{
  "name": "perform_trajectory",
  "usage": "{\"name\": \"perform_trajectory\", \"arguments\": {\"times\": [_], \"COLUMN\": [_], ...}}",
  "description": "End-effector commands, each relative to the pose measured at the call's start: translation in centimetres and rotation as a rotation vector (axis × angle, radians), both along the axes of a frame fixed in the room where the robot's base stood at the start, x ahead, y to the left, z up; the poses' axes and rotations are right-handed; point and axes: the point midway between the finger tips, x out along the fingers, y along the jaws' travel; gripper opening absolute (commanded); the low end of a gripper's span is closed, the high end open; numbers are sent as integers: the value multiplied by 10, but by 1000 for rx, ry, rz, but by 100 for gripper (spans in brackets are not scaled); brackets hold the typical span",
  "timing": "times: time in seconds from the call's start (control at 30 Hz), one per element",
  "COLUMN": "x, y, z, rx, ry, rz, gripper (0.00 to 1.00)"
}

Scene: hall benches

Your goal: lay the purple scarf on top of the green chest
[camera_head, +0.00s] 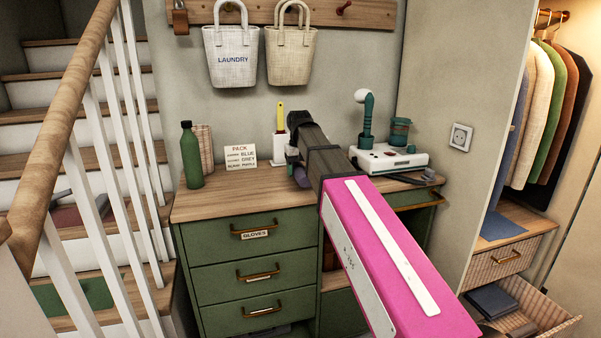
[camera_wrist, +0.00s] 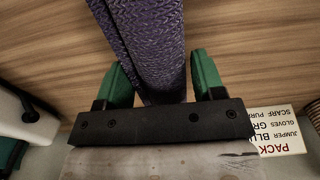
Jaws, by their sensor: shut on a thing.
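My gripper (camera_head: 297,160) is over the wooden top of the green chest (camera_head: 215,270), near its middle, with my pink arm reaching in from the lower right. In the wrist view, my gripper (camera_wrist: 160,75) has its green fingers on either side of the rolled purple scarf (camera_wrist: 150,35) and is shut on it. The scarf stretches away from the fingers across the wooden top. In the head view only a small purple part (camera_head: 303,177) of it shows; my arm hides the rest. I cannot tell whether the scarf touches the top.
On the chest top stand a green bottle (camera_head: 191,155), a packing card (camera_head: 240,157), a white holder with a yellow-handled brush (camera_head: 281,145) and a white device (camera_head: 390,158). Bags (camera_head: 231,57) hang above. A banister (camera_head: 70,110) is at left, an open wardrobe drawer (camera_head: 545,310) at right.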

Motion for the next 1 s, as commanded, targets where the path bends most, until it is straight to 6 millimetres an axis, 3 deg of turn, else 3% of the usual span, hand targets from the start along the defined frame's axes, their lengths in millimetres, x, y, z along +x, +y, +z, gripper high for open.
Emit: {"name": "perform_trajectory", "arguments": {"times": [0.1, 0.47, 0.5, 0.57, 1.0], "x": [-8, -7, -7, -7, -6], "y": [0, 0, 0, 0, 0], "z": [-15, -17, -17, -17, -8], "rx": [0, 0, 0, 0, 0], "ry": [1, 0, 0, 0, -1], "rz": [1, 1, 1, 1, 1], "gripper": [37, 37, 69, 88, 88]}}
